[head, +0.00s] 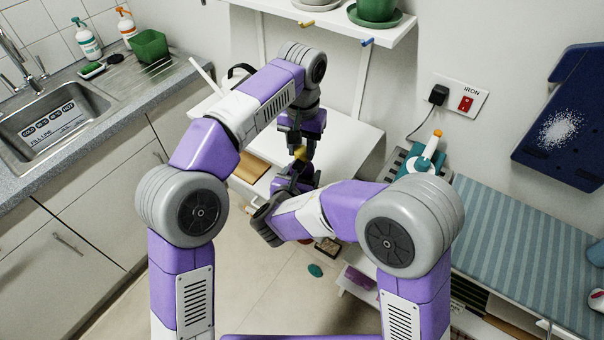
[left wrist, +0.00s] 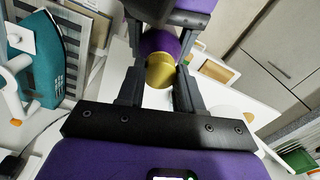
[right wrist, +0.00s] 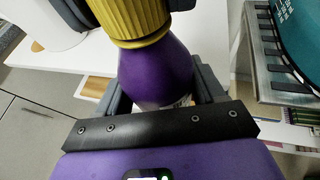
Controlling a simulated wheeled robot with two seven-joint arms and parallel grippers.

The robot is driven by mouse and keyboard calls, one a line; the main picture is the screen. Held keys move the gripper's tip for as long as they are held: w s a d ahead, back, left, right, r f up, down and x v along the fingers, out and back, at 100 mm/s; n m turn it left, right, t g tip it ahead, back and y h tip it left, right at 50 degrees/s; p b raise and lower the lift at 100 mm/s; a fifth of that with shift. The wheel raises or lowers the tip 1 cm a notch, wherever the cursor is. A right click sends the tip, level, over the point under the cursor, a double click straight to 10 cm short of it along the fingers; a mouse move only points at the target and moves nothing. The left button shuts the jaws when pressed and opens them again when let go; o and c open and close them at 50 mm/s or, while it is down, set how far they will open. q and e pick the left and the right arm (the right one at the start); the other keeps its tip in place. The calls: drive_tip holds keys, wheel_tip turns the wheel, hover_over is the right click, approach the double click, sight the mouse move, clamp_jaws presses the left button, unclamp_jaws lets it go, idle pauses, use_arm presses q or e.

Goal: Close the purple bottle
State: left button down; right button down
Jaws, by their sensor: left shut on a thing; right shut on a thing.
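The purple bottle (right wrist: 157,72) is held between the fingers of my right gripper (right wrist: 165,95). The ribbed yellow cap (right wrist: 133,20) sits at the bottle's top in the right wrist view; whether it is screwed down cannot be told. My left gripper (left wrist: 158,75) is shut on the yellow cap (left wrist: 159,72), with the purple bottle (left wrist: 160,43) beyond it in the left wrist view. In the head view the cap (head: 300,153) shows between my left gripper (head: 299,148) above and my right gripper (head: 296,178) below. The bottle is mostly hidden there.
Both grippers are above a white table (head: 345,150). A teal iron (head: 428,158) stands on a metal rest at the right, beside a striped ironing board (head: 520,235). The sink counter (head: 120,85) is at left.

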use_arm(q)
drive_tip(key=m, duration=0.7)
drive_tip(key=c, duration=0.7)
unclamp_jaws()
drive_tip(key=shift+o, duration=0.2)
drive_tip(key=shift+r, duration=3.7)
